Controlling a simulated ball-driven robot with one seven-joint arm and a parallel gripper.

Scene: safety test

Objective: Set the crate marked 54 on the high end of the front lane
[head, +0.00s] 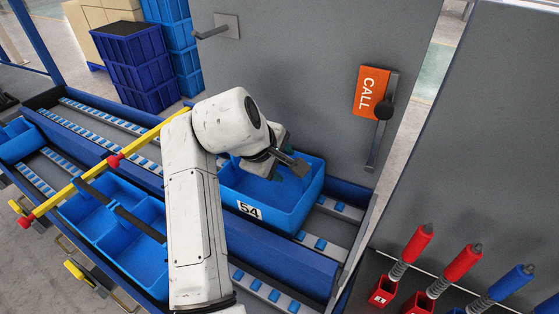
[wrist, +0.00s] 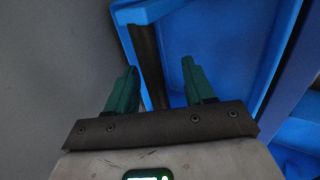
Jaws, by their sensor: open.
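The crate marked 54 (head: 290,212) is a blue open box with a white label on its near side. It sits upright on a roller lane at the right end of the rack, close to the grey wall. My gripper (head: 290,168) is open over the crate's far side. In the wrist view my teal fingers (wrist: 160,80) are apart, with the crate's blue wall (wrist: 230,45) beyond them and a dark strip (wrist: 148,62) between them. I cannot tell whether they touch. The front lane (head: 265,291) shows rollers right of my arm; my arm hides its middle.
A divided blue bin (head: 105,208) lies left of my arm, beneath a yellow bar (head: 72,187) with red ends. An orange CALL sign (head: 371,92) and a lever (head: 383,112) are on the wall at right. Red and blue handled tools (head: 463,263) stand at lower right.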

